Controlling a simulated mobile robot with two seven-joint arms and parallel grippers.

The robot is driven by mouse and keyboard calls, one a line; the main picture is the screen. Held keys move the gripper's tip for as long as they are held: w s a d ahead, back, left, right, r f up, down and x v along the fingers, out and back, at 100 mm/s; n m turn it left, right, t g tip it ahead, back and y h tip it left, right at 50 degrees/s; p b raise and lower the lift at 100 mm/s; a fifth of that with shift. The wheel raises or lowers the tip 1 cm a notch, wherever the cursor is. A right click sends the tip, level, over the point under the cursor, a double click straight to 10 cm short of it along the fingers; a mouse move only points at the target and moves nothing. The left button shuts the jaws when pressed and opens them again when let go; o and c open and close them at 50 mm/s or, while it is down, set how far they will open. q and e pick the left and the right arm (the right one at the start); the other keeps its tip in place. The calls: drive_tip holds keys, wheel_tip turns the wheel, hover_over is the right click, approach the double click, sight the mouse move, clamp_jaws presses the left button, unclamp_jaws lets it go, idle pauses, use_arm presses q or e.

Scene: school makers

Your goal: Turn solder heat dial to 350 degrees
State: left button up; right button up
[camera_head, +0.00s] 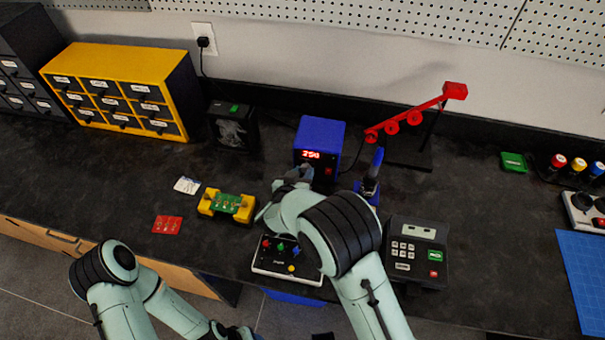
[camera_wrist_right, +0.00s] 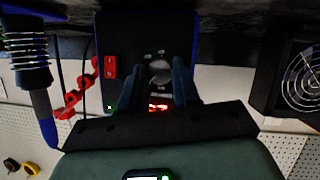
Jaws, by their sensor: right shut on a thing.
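The blue solder station (camera_head: 320,142) stands at the middle back of the bench with a lit red display (camera_head: 311,155). Its digits look like 250, but they are small. In the right wrist view the station's dark front panel (camera_wrist_right: 125,45) appears upside down. My right gripper (camera_head: 299,172) is at the station's front, its two fingers on either side of the round grey heat dial (camera_wrist_right: 160,70) and shut on it. The dial is hidden in the head view. My left gripper (camera_head: 232,332) is low at the bottom edge, away from the station; its jaw opening is unclear.
A soldering iron in its stand (camera_head: 370,185) and a red solder spool arm (camera_head: 415,115) are right of the station. A fan box (camera_head: 232,130) is at left. A button panel (camera_head: 270,262) and keypad box (camera_head: 418,250) lie in front.

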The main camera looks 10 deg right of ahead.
drive_tip(key=shift+d+f+m+y+b, duration=0.1)
drive_tip(key=shift+m+y+b, duration=0.3)
drive_tip(key=shift+m+b, duration=0.3)
drive_tip(key=m+y+b, duration=0.1)
drive_tip(key=b, duration=0.2)
drive_tip(key=m+t+y+b, duration=0.1)
drive_tip(key=m+b, duration=0.1)
drive_tip(key=b, duration=0.1)
drive_tip(key=shift+s+d+f+y+b, duration=0.1)
drive_tip(key=shift+d+y+b, duration=0.1)
drive_tip(key=shift+y+b, duration=0.15)
drive_tip(key=shift+m+t+y+b, duration=0.4)
drive_tip(key=shift+m+b, duration=0.5)
drive_tip(key=shift+b, duration=0.5)
drive_tip(key=o, duration=1)
drive_tip(key=shift+o, duration=0.2)
drive_tip(key=shift+r, duration=0.2)
